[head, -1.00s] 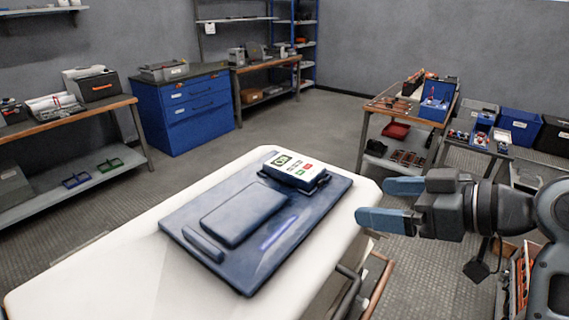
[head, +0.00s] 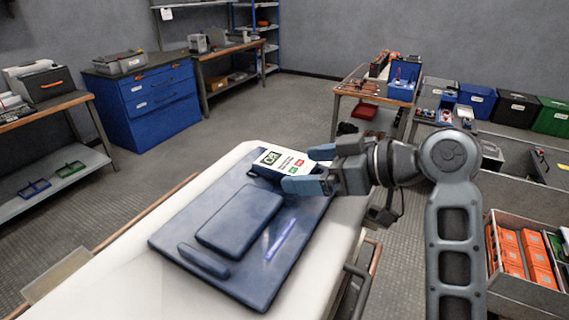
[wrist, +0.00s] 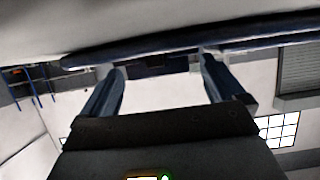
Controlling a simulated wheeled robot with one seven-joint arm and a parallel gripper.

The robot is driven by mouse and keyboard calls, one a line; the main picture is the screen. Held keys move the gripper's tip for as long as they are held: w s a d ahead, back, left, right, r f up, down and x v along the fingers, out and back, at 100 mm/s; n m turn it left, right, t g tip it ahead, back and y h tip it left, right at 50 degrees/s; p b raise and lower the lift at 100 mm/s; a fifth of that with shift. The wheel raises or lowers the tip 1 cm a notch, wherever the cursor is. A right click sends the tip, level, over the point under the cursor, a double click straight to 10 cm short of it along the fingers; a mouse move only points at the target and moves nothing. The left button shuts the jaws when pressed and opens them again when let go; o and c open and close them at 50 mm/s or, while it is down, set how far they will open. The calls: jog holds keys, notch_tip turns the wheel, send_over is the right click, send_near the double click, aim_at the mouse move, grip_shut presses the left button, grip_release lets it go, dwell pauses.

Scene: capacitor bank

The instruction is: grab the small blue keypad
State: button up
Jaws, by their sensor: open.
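The small keypad (head: 281,158) has a dark blue body and a white face with a dark screen and red and green keys. It lies at the far end of a dark blue tray-like board (head: 222,282) on a white-topped table. My gripper (head: 307,169) is open at the keypad's right end, with its blue fingers pointing left. The near finger overlaps the keypad's edge in the head view, and I cannot tell whether it touches. In the wrist view both fingers are apart (wrist: 160,77), with a dark edge across their tips; the keypad is not clearly made out there.
A flat blue case (head: 240,218) and a small blue bar (head: 203,261) lie on the board nearer to me. The white tabletop (head: 110,278) is bare at left. A bench with a blue box (head: 404,80) stands behind, and a bin of orange packs (head: 524,258) is at right.

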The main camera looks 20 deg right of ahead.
jog(key=shift+w+a+f, duration=0.2)
jog(key=shift+w+a, duration=0.05)
jog(key=shift+w, duration=0.1)
jog(key=c, duration=1.1)
jog(key=shift+r, duration=0.1)
